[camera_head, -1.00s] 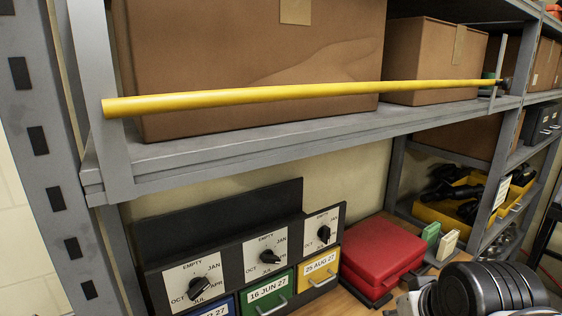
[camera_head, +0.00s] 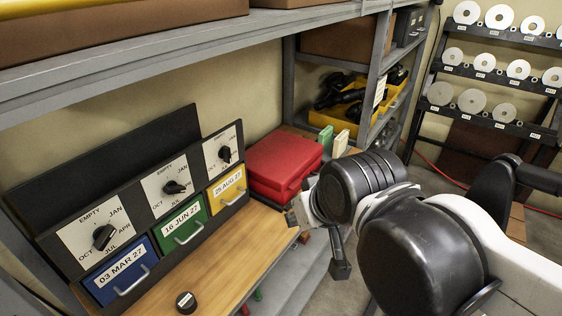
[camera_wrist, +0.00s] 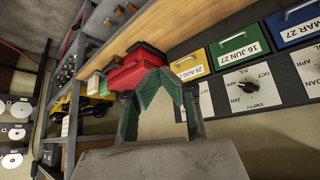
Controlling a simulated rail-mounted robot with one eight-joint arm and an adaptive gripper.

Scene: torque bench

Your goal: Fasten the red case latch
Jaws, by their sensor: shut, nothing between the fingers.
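The red case (camera_head: 284,162) sits closed on the wooden bench, right of the drawer unit in the head view. Its latch is too small to make out. In the wrist view the red case (camera_wrist: 138,72) appears upper middle, partly hidden behind my fingers. My gripper (camera_wrist: 160,74) is shut and empty, with its green-padded fingers meeting at the tips in front of the case. In the head view my arm comes in from the right, its end close to the case's right front side. I cannot tell from these views whether the fingers touch the case.
A drawer unit with blue (camera_head: 121,271), green (camera_head: 182,226) and yellow (camera_head: 228,188) drawers and dials stands left of the case. A grey shelf (camera_head: 150,68) hangs above. A small black knob (camera_head: 186,302) lies near the bench edge. Green and white blocks stand behind the case.

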